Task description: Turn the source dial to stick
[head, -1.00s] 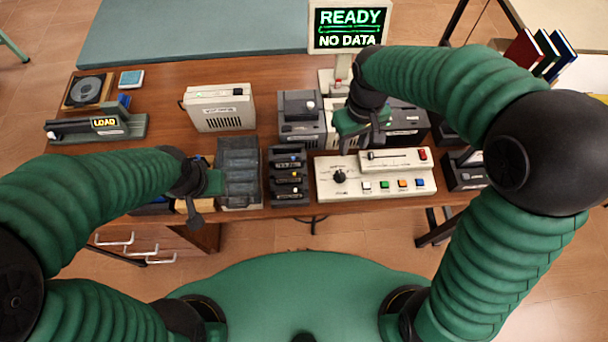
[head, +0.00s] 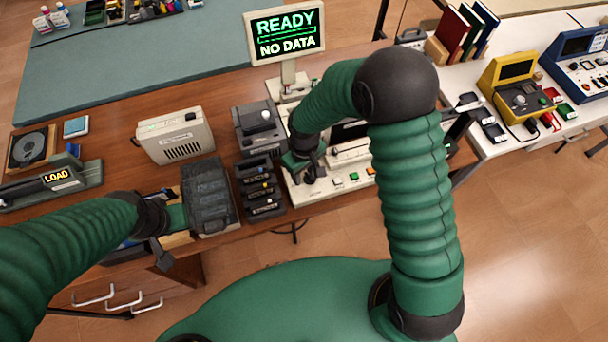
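The source dial (head: 312,174) is a dark knob at the left end of a cream control panel (head: 296,194) on the desk. My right gripper (head: 303,160) is down at the dial, partly covering it. I cannot tell whether the fingers touch the knob or how far apart they are. The dial's markings are too small to read. The monitor (head: 284,32) behind reads "READY" and "NO DATA". My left gripper (head: 168,228) is low beside a dark grey ribbed case (head: 207,196), and its fingers are not clear enough to judge.
A cream box (head: 174,136) is farther left. A yellow device (head: 515,88) stands on the right table.

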